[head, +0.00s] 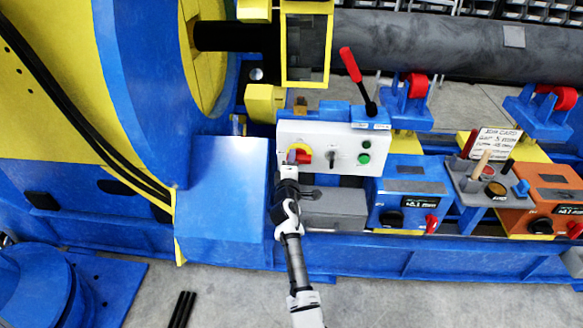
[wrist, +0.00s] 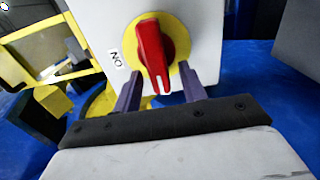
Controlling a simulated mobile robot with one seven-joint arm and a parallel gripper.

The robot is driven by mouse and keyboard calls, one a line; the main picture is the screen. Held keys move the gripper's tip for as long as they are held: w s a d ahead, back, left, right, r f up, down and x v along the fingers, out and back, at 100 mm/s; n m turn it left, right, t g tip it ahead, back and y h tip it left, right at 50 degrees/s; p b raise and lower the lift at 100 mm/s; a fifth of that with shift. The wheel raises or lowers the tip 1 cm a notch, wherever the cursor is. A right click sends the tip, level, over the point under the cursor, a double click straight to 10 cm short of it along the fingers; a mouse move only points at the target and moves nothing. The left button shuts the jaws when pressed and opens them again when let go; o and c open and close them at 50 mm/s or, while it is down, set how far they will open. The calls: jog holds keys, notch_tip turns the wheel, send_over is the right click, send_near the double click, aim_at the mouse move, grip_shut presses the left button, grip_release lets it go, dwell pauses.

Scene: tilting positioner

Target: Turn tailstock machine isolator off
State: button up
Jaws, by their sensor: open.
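A white control box (head: 345,133) carries a red rotary isolator knob on a yellow disc (head: 300,153), partly covered by my gripper in the head view. In the wrist view the red knob (wrist: 152,52) stands on its yellow disc (wrist: 180,38), its handle pointing down toward my gripper. An "ON" label (wrist: 115,59) is left of the disc. My gripper (wrist: 160,91) is open, with one finger on each side of the handle's lower end. Small gaps seem to remain; contact is not clear. No label naming the tailstock is readable.
Blue (head: 400,190) and orange (head: 548,195) boxes with red knobs stand to the right. A large blue guard (head: 222,200) is close left.

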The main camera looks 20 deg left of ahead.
jog(key=v, duration=1.3)
jog(key=shift+s, duration=0.35)
jog(key=shift+d, duration=0.1)
